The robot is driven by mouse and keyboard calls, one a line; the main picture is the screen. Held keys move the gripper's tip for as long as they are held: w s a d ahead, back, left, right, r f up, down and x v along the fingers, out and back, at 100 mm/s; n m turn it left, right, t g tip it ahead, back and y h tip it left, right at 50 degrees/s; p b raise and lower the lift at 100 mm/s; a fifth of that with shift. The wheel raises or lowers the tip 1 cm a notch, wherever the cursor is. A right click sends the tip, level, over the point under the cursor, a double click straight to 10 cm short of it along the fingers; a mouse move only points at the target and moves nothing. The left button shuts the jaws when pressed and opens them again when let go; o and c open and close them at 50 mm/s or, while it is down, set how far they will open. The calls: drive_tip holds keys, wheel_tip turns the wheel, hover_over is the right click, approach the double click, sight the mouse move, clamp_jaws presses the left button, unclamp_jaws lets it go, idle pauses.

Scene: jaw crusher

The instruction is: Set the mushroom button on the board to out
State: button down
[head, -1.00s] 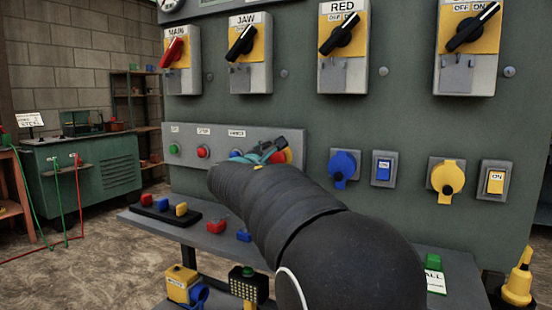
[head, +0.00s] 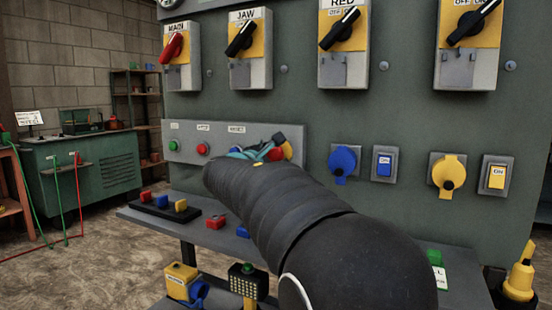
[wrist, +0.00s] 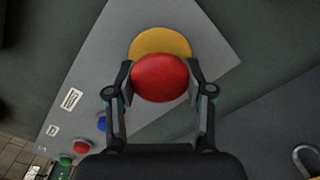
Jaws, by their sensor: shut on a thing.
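The mushroom button has a red round cap (wrist: 160,78) in front of a yellow round base (wrist: 160,42) on the grey button board (wrist: 200,45). In the wrist view my gripper (wrist: 161,80) has one finger on each side of the red cap, shut on it.
A green button (head: 173,145), a red button (head: 203,149) and a blue button (wrist: 102,124) sit on the same board. Rotary switches, including a red-handled one (head: 173,46), are above. A blue socket (head: 342,160) is to the right, and a shelf (head: 150,212) juts out below.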

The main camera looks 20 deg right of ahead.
drive_tip(key=shift+c, duration=2)
unclamp_jaws()
drive_tip(key=shift+a, duration=0.15)
drive_tip(key=shift+s, duration=0.1)
drive_tip(key=v, duration=1.2)
